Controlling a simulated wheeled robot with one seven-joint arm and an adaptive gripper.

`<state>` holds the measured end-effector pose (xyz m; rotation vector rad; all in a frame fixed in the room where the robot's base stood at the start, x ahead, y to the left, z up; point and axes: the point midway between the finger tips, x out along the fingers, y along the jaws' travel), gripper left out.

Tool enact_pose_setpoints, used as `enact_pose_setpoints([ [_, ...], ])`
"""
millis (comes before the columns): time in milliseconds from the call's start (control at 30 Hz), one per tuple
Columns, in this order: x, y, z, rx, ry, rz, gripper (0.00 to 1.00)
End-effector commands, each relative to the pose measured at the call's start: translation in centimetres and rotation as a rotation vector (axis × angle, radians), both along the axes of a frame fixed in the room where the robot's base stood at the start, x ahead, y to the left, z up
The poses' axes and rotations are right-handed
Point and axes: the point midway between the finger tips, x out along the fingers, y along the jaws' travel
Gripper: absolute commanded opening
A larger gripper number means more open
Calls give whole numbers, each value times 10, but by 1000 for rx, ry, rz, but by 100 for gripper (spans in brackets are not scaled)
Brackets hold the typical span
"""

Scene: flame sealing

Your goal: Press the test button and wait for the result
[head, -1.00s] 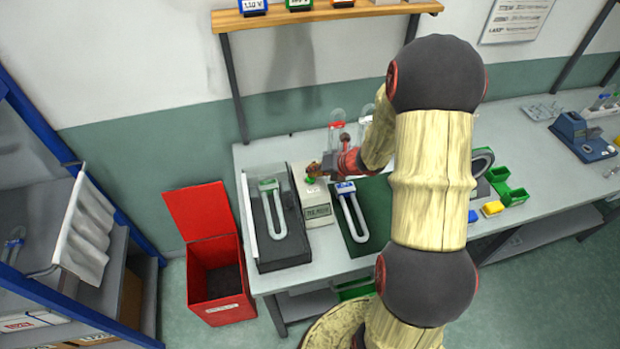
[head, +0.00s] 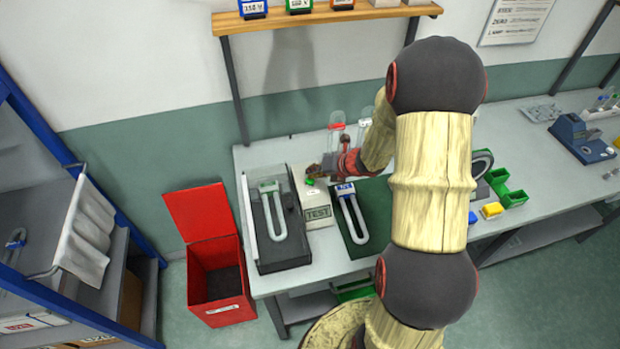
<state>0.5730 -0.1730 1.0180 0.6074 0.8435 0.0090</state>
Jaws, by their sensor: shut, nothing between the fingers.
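The test device (head: 320,217) is a pale box on the bench, and its small display (head: 318,212) reads TEST. A green button (head: 310,181) shows on its upper part. My gripper (head: 318,173) is shut and empty just above and beside the button; whether it touches the button I cannot tell. A U-shaped tube (head: 275,225) with a greenish cap lies in the dark, clear-walled tray (head: 293,249) left of the device. Another U-shaped tube (head: 356,222) with a blue cap lies on the dark green mat (head: 372,212) to the right.
An open red bin (head: 232,312) stands on the floor left of the bench. A blue shelf rack (head: 60,145) stands at the left. The bench's front left is clear.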

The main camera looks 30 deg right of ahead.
Motion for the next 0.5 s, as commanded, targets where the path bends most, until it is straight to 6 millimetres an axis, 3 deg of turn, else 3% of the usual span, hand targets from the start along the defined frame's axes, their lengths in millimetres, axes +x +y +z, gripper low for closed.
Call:
enact_pose_setpoints([
  [133,0,0,10,0,0,0,0],
  [500,0,0,10,0,0,0,0],
])
